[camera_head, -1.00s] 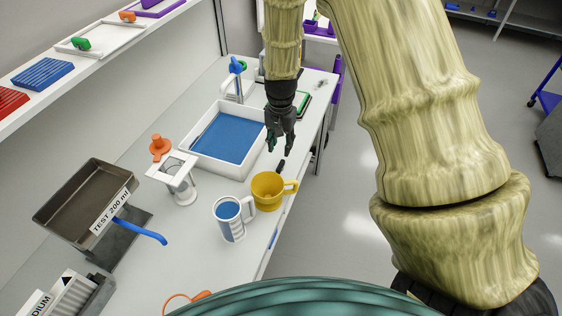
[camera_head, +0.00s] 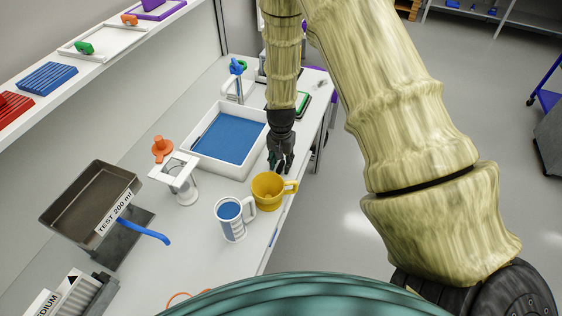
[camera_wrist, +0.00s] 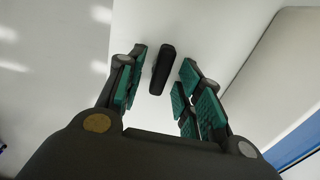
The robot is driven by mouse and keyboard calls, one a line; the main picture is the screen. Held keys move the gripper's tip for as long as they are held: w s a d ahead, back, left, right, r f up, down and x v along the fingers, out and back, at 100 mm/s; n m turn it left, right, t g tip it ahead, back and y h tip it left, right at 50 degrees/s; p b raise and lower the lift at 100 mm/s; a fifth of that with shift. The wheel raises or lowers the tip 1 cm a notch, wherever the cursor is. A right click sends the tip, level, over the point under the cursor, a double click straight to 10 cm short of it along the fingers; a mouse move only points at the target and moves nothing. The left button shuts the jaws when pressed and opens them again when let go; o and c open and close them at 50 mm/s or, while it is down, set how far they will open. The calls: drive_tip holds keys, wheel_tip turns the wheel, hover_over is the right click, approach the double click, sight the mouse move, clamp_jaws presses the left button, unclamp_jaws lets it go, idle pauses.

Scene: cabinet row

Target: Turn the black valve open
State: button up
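The black valve (camera_wrist: 162,69) shows in the wrist view as a short, dark bar on the white counter top. My gripper (camera_wrist: 163,62) is open, with its teal-padded fingers to the left and right of the bar in the picture. I see a gap on each side, so no finger appears to touch it. I cannot tell how far down the fingertips reach along it. In the head view my gripper (camera_head: 279,167) points down over the counter's right edge, just behind the yellow mug, and hides the valve.
The yellow mug (camera_head: 267,192) stands close in front of my gripper, with a blue-filled white mug (camera_head: 231,218) nearer. A white sink (camera_head: 197,158) with blue inside lies to the left. An orange-knobbed piece (camera_head: 162,147) stands farther left. Open floor lies right of the counter.

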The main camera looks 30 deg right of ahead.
clamp_jaws()
drive_tip(key=shift+n, duration=0.3)
drive_tip(key=n, duration=0.3)
drive_tip(key=shift+a+n, duration=0.1)
drive_tip(key=shift+n, duration=0.2)
drive_tip(key=n, duration=0.4)
drive_tip(key=shift+w+b, duration=0.1)
drive_tip(key=shift+b, duration=0.2)
drive_tip(key=n, duration=0.5)
drive_tip(key=shift+a, duration=0.1)
drive_tip(key=n, duration=0.4)
drive_tip(key=shift+n, duration=0.3)
